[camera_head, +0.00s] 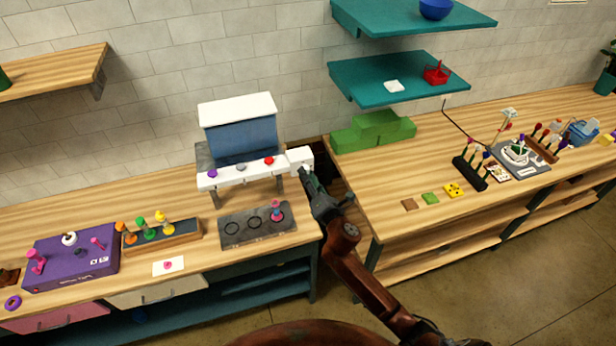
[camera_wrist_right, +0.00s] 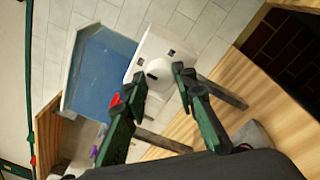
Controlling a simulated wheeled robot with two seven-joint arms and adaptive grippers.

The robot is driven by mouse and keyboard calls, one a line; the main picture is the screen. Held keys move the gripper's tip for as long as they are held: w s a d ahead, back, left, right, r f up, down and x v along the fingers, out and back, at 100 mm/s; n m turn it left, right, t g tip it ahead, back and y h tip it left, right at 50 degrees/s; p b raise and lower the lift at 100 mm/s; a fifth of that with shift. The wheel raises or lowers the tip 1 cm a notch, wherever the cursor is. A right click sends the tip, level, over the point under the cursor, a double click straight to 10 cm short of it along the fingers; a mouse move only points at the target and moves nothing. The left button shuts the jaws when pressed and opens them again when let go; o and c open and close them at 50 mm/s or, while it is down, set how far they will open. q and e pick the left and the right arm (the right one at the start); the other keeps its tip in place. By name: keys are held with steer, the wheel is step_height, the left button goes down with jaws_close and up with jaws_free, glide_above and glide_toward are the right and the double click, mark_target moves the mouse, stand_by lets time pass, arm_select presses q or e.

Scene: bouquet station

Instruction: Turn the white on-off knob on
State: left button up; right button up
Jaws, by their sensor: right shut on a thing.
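The white on-off knob (camera_wrist_right: 158,69) shows in the right wrist view as a small rounded piece on the face of a white box (camera_wrist_right: 146,50). The box also shows in the head view (camera_head: 300,156), at the right end of the blue and white station. My right gripper (camera_wrist_right: 160,75) is in front of the box, with its two fingers on either side of the knob and shut on it. In the head view the right gripper (camera_head: 306,177) hides the knob. My left gripper is in neither view.
The station's white front rail (camera_head: 240,174) carries purple, grey and red knobs. A dark mat (camera_head: 257,235) with a pink piece lies below it. Green blocks (camera_head: 373,132) stand on the right table (camera_head: 385,190), across a gap from the left one.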

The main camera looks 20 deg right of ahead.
steer(key=shift+a+f+m+t+h+b, duration=0.1)
steer(key=shift+m+t+h+b, duration=0.35)
steer(key=shift+m, duration=2.65)
steer(key=shift+f+m+h+b, duration=0.2)
steer(key=shift+m+b, duration=0.6)
steer(key=shift+m, duration=2.3)
steer(key=shift+a+f+m+t+h+b, duration=0.1)
steer(key=shift+m+t+h+b, duration=0.35)
steer(key=shift+m, duration=2.65)
steer(key=shift+g, duration=0.3)
steer(key=o, duration=1.2)
steer(key=shift+r, duration=0.1)
steer(key=shift+c, duration=0.2)
steer(key=shift+s, duration=0.15)
steer(key=s+f, duration=0.1)
steer(key=s, duration=1)
steer(key=shift+s+d, duration=0.25)
steer(key=shift+s, duration=0.1)
